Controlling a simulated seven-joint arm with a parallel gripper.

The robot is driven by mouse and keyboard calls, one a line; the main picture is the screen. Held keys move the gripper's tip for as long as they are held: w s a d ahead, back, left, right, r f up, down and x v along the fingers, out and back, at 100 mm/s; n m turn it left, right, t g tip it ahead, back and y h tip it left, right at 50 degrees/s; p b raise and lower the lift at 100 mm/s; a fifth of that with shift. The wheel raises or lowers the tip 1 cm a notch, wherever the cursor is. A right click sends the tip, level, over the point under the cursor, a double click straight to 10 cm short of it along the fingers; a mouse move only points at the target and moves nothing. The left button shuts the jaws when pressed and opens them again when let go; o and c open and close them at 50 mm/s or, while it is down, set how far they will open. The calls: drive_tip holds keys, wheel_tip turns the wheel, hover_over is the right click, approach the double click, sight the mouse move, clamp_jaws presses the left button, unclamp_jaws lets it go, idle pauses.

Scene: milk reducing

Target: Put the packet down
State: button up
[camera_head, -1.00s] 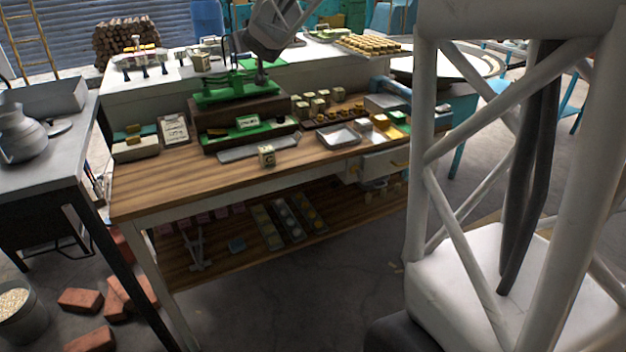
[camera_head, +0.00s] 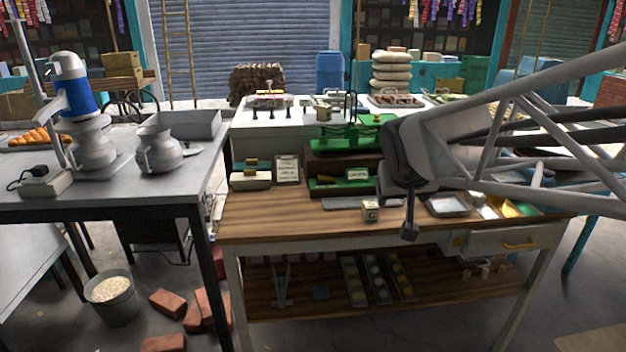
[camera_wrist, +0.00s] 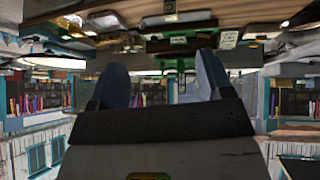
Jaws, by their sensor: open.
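A small cream packet (camera_head: 371,211) with a dark mark on its face stands upright on the wooden workbench (camera_head: 280,220), near its front edge, in the head view. My gripper (camera_head: 409,236) hangs to the right of the packet and apart from it, by the bench's front edge. In the wrist view, my gripper's two blue-grey fingers (camera_wrist: 163,75) are spread wide with nothing between them. I cannot make out the packet with certainty in the wrist view, which looks upside down.
A green scale (camera_head: 345,140) stands behind the packet, with a flat grey tray (camera_head: 348,203) just behind it. A metal tray (camera_head: 447,204) lies to the right. Bare wood lies left of the packet. A grey table (camera_head: 110,190) with jugs stands at left.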

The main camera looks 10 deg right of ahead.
drive_tip(key=s+a+f+g+y, duration=0.1)
drive_tip(key=s+f, duration=0.3)
drive_tip(key=s, duration=0.6)
drive_tip(key=s+a+f+g, duration=0.3)
drive_tip(key=s+f, duration=0.1)
drive_tip(key=s, duration=0.6)
drive_tip(key=shift+a+f+n+g+y, duration=0.2)
drive_tip(key=shift+n+g+y, duration=0.1)
drive_tip(key=shift+n+y, duration=0.1)
drive_tip(key=shift+o, duration=0.4)
idle(2.1)
drive_tip(key=shift+r, duration=0.15)
drive_tip(key=w+r+n+y, duration=0.1)
drive_tip(key=w+r, duration=0.5)
drive_tip(key=w, duration=0.8)
drive_tip(key=w+r+n, duration=0.2)
drive_tip(key=w+r, duration=0.5)
drive_tip(key=w, duration=0.7)
drive_tip(key=w+r+n+y, duration=0.1)
drive_tip(key=w+r, duration=0.5)
drive_tip(key=w, duration=0.8)
drive_tip(key=n+y, duration=0.1)
drive_tip(key=n, duration=0.4)
approach(325, 105)
drive_tip(key=x, duration=0.4)
drive_tip(key=shift+f, duration=0.45)
